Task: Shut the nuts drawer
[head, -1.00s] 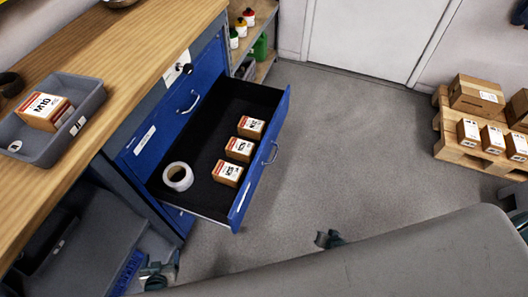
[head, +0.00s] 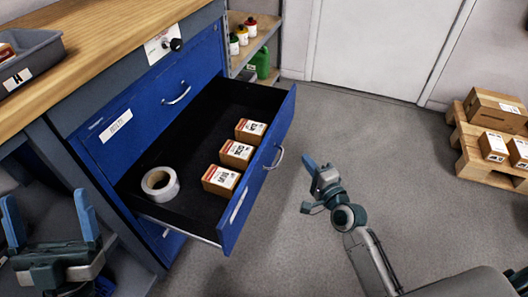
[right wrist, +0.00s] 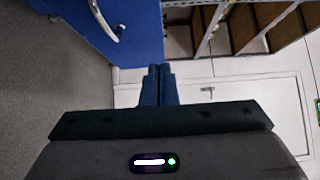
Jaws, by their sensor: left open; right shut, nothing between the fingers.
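A blue drawer (head: 232,226) stands pulled out of the blue cabinet, with a curved metal handle (head: 279,157) and a white label I cannot read. Inside its black tray lie three small orange-and-white boxes (head: 237,154) in a row and a roll of white tape (head: 160,184). My right gripper (head: 310,165) is shut and empty, to the right of the drawer front and apart from it. In the right wrist view its fingers (right wrist: 158,72) point past a blue front with a handle (right wrist: 104,20). My left gripper (head: 48,220) is open and empty at the lower left, left of the drawer.
A closed drawer (head: 150,110) with a handle sits above the open one. The wooden worktop (head: 100,50) carries a grey bin (head: 30,66). A shelf (head: 262,30) with bottles stands behind. A pallet (head: 480,160) with boxes is at right. Grey floor before the drawer is clear.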

